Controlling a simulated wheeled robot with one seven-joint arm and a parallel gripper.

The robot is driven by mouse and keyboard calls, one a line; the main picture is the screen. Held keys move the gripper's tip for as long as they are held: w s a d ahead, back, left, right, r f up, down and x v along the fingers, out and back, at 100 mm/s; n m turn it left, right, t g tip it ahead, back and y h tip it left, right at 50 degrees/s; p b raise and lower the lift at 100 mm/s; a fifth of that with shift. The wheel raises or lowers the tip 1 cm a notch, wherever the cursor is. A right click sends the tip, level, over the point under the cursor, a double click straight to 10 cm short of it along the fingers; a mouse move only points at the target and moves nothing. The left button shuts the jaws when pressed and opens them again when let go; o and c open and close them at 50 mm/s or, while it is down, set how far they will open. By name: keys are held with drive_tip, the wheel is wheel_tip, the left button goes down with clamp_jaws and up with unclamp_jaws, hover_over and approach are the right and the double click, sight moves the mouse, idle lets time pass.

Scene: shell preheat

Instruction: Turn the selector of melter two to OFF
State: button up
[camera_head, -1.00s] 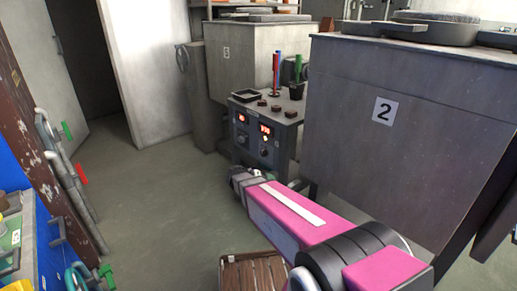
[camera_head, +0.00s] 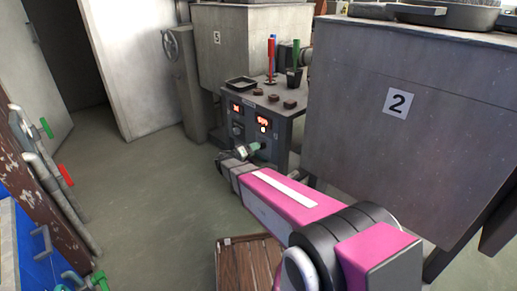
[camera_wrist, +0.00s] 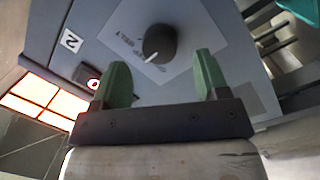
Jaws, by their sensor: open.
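The selector, a round dark knob (camera_wrist: 160,43) with a white pointer line, sits on a light label plate on a grey panel in the wrist view. A small "2" tag (camera_wrist: 71,41) is on the panel to its left. My gripper (camera_wrist: 162,75) is open, with green fingers on either side below the knob, apart from it and empty. In the head view my gripper (camera_head: 249,150) is in front of the control cabinet (camera_head: 285,133), and the arm partly hides its front. The big grey melter (camera_head: 400,102) marked 2 stands at the right.
A wooden crate (camera_head: 240,262) is on the floor; open floor lies left.

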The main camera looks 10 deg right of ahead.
sight(262, 146)
drive_tip(key=shift+x, duration=1.8)
drive_tip(key=c, duration=0.9)
drive_tip(key=n, duration=0.4)
drive_tip(key=n+t, duration=0.1)
drive_tip(key=n, duration=0.4)
drive_tip(key=shift+h, duration=0.3)
drive_tip(key=shift+n, duration=0.3)
